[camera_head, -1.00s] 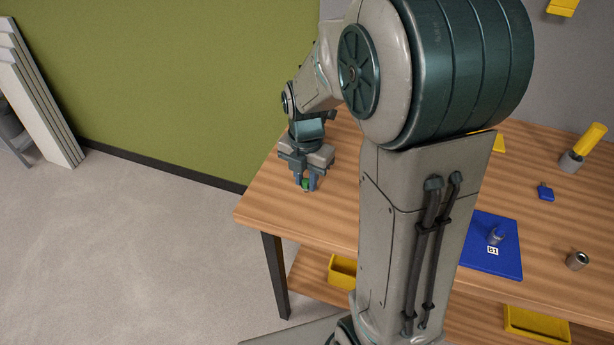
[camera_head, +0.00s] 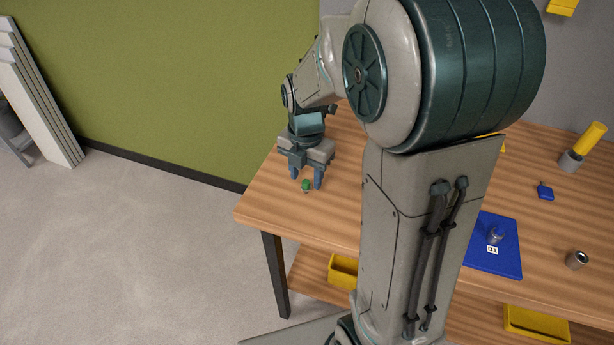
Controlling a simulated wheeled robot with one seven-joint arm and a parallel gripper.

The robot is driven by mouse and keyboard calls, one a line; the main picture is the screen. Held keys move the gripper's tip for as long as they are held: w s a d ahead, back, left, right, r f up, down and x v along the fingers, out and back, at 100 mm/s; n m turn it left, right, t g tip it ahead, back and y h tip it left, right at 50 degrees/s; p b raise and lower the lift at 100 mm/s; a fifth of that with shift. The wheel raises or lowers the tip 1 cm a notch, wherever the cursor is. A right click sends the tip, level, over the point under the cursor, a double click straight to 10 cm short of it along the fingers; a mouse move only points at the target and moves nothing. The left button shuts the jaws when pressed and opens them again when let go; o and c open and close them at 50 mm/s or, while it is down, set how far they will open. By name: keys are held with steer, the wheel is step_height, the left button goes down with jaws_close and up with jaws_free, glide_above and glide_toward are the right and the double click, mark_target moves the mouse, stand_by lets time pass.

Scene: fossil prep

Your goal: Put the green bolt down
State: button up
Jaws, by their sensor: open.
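The green bolt (camera_head: 306,185) stands on the wooden table (camera_head: 275,215) near its left end. It is small in the picture, and its lower part is hard to make out. My gripper (camera_head: 306,178) is right above and around it, fingers pointing down. The fingers are spread, with a gap visible between each finger and the bolt, so the gripper is open and not holding it.
A blue mat (camera_head: 510,262) with a label and a grey part on it lies right of my arm. Farther right are a metal nut (camera_head: 577,260), a small blue piece (camera_head: 545,192) and a yellow-handled tool (camera_head: 590,140). Yellow bins (camera_head: 343,270) sit on the lower shelf.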

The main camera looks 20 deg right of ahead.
mark_target(306, 182)
step_height(306, 182, up, 10)
steer(key=s+f+m+t, duration=0.2)
steer(key=s+m, duration=1.2)
steer(key=m, duration=1.3)
steer(key=shift+f+t, duration=0.25)
steer(key=shift+t, duration=0.25)
steer(key=shift+d, duration=0.1)
